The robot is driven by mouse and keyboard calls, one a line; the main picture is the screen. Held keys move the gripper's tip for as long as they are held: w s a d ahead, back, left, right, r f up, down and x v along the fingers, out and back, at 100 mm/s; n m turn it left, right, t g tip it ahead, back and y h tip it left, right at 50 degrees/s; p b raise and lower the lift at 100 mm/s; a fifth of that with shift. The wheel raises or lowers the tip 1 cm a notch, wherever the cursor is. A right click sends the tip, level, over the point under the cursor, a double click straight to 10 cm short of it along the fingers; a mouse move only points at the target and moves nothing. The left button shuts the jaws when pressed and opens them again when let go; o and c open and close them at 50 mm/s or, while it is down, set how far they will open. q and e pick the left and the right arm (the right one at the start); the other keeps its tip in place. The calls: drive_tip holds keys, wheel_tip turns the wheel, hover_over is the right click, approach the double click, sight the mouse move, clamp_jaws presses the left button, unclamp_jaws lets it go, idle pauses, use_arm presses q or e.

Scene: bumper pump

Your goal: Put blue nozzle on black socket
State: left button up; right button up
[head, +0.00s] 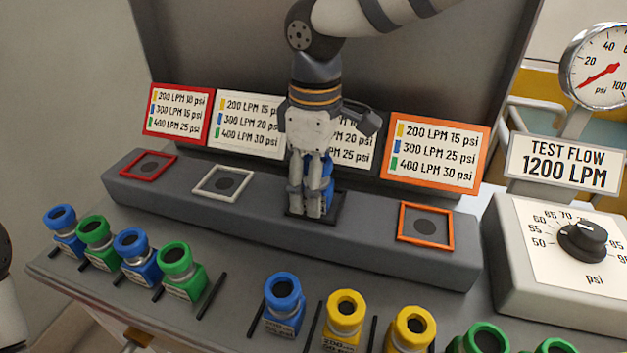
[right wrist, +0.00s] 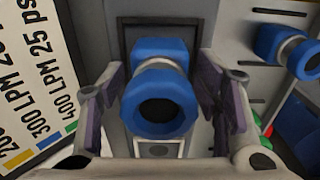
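The blue nozzle (head: 328,171) stands at the black-framed socket (head: 338,208), mostly hidden in the head view behind my right gripper (head: 308,212). In the right wrist view the nozzle (right wrist: 160,92) points its round dark mouth at the camera, with its base inside the black frame (right wrist: 160,19). It looks upright; whether it is fully seated is hidden. My right gripper's fingers (right wrist: 160,85) are on either side of the nozzle, with narrow gaps between pads and nozzle, so it looks open around it. My left gripper is out of view.
Red (head: 149,166), white (head: 223,182) and orange (head: 427,226) framed sockets are empty. Blue, green and yellow nozzles stand along the front panel, including a blue one (head: 284,303) in front. Placards stand behind the sockets. A psi dial (head: 581,240) is at right.

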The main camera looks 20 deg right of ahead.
drive_tip(key=shift+r, duration=0.1)
wheel_tip(320, 180, up, 12)
drive_tip(key=shift+r, duration=0.1)
